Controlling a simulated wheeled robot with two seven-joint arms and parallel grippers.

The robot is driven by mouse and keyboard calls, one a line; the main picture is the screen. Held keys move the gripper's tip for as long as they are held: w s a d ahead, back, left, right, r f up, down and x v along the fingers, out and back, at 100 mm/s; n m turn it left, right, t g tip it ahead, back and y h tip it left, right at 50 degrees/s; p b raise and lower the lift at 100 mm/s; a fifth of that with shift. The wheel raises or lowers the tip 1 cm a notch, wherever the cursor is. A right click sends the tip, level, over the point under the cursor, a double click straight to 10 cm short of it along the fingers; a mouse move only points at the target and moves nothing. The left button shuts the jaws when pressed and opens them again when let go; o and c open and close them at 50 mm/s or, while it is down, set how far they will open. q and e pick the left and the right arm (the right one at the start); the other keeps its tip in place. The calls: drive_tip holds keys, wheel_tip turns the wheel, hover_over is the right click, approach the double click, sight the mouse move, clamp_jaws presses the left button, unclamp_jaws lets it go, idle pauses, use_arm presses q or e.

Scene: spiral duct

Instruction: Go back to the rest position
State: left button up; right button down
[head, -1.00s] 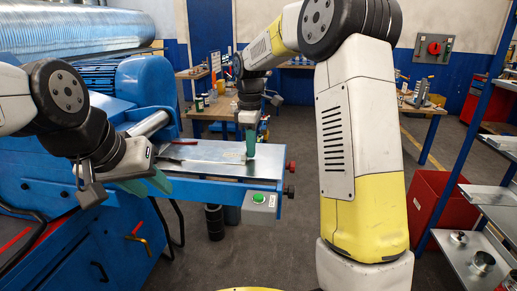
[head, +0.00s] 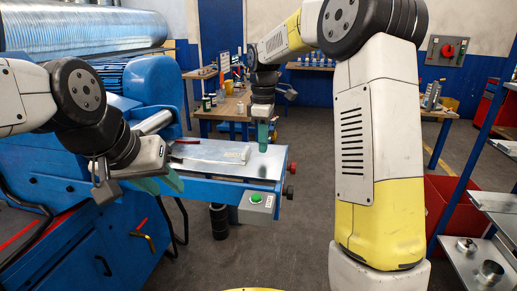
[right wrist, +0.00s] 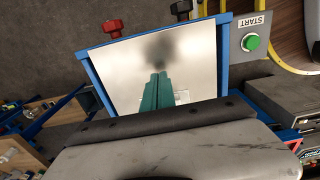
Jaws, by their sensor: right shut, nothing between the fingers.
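My right gripper (head: 263,137) hangs, fingers down, over the far side of the metal table of the blue machine. Its green fingers are shut with nothing between them, and they also show in the right wrist view (right wrist: 157,92) above the metal plate. My left gripper (head: 165,183) is low at the left, in front of the machine table's left end. Its two green fingers look spread apart, and I see nothing between them. The right arm (head: 375,140) stands tall on the right of the head view, bent at the elbow.
The metal table (head: 215,165) has a green start button (head: 256,198) and red knob (head: 292,168) at its right end. A spiral duct (head: 80,28) lies on the machine. A red bin (head: 455,210) and shelf rack stand right. Open floor lies between.

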wheel_tip(320, 180, up, 7)
drive_tip(key=s+d+r+m+t+y, duration=0.1)
drive_tip(key=s+d+r+m, duration=0.15)
drive_tip(key=s, duration=0.35)
drive_tip(key=s+d+r+m+t, duration=0.1)
drive_tip(key=s+d+m+t, duration=0.15)
drive_tip(key=s, duration=0.35)
drive_tip(key=s+d+f+m+t, duration=0.1)
drive_tip(key=s+f+m, duration=0.2)
drive_tip(key=s, duration=0.4)
drive_tip(key=s+d+f+m+t+y, duration=0.1)
drive_tip(key=s+f+m, duration=0.2)
drive_tip(key=s+m, duration=0.3)
drive_tip(key=shift+s+t, duration=0.35)
drive_tip(key=shift+s, duration=0.15)
